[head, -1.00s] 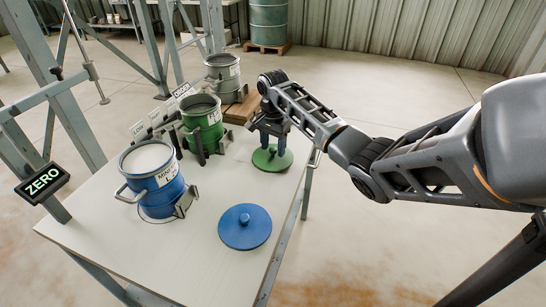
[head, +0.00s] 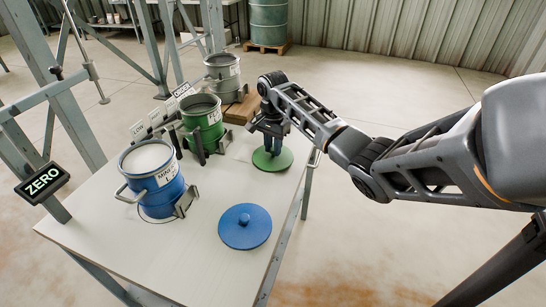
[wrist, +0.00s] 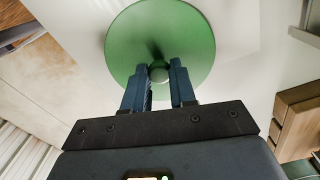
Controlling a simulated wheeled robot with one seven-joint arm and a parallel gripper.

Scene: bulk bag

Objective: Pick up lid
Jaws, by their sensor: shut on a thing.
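The green lid (head: 272,162) is a flat round disc with a small knob, at the right side of the white table (head: 215,270). In the wrist view the lid (wrist: 185,35) fills the upper middle. My gripper (head: 271,145) is directly above it, pointing down. In the wrist view my gripper (wrist: 160,74) has its two blue fingers on either side of the knob and is shut on it. I cannot tell whether the lid still touches the table. A blue lid (head: 245,227) lies flat on the table nearer the front.
A blue pail (head: 153,180), a green pail (head: 203,125) and a grey pail (head: 223,75) stand along the left and back, held by metal brackets. A wooden block (head: 243,106) lies by the grey pail. The table's front middle is clear around the blue lid.

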